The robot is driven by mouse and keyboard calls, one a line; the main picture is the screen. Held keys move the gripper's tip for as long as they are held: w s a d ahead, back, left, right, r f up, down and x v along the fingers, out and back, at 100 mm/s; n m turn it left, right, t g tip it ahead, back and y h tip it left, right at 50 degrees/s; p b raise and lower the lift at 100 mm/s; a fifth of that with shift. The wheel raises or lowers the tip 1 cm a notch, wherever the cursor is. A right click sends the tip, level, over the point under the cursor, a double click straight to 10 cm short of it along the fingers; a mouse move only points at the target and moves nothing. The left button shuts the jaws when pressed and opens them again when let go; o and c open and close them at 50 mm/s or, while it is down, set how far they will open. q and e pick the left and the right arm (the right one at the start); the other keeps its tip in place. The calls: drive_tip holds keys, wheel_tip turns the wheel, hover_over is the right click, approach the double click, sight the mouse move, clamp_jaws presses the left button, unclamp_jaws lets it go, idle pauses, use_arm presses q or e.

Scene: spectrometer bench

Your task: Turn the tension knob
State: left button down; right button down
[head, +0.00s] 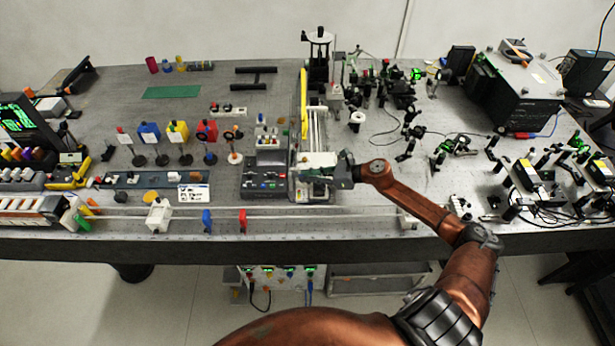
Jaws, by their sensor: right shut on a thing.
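My right gripper (324,175) is at the front end of the tall narrow apparatus (312,130) in the middle of the bench, beside its white block (318,159). Its arm reaches in from the lower right. The fingers are shut on a small part there, which I take to be the tension knob. The knob itself is hidden by the fingers or too small to make out, so its angle cannot be told. My left gripper is not in view.
A grey control box (264,178) with coloured buttons stands close left of the gripper. A long rail (300,216) with blue and red holders runs along the front edge. Optics mounts (395,90) and a black box (515,90) crowd the right.

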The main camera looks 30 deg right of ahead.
drive_tip(key=c, duration=2.2)
unclamp_jaws()
drive_tip(key=shift+o, duration=0.2)
drive_tip(key=v, duration=1.2)
drive_tip(key=shift+w, duration=0.1)
